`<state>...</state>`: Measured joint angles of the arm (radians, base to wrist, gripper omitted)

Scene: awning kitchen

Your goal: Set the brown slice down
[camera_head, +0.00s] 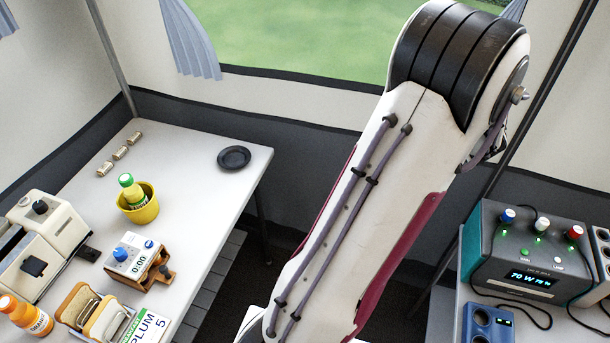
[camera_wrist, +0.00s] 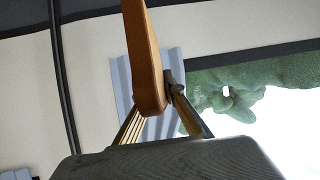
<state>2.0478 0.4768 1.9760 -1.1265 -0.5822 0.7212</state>
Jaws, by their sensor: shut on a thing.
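The brown slice (camera_wrist: 146,55) shows in the wrist view as a long brown piece seen edge-on, running up out of the top of the frame. My gripper (camera_wrist: 154,101) is shut on its lower end, with a finger on each side. Behind the slice are only the tent wall, a curtain and the window, so it is held up in the air. In the head view my arm fills the middle, and neither the gripper nor the held slice can be made out there.
A dark plate (camera_head: 234,158) lies empty near the white table's (camera_head: 200,190) far right corner. A yellow pot (camera_head: 138,203) with a bottle, a timer box (camera_head: 139,262), a slice rack (camera_head: 92,311), a toaster-like machine (camera_head: 45,240) and an orange bottle (camera_head: 24,316) crowd the left. A control box (camera_head: 530,250) stands right.

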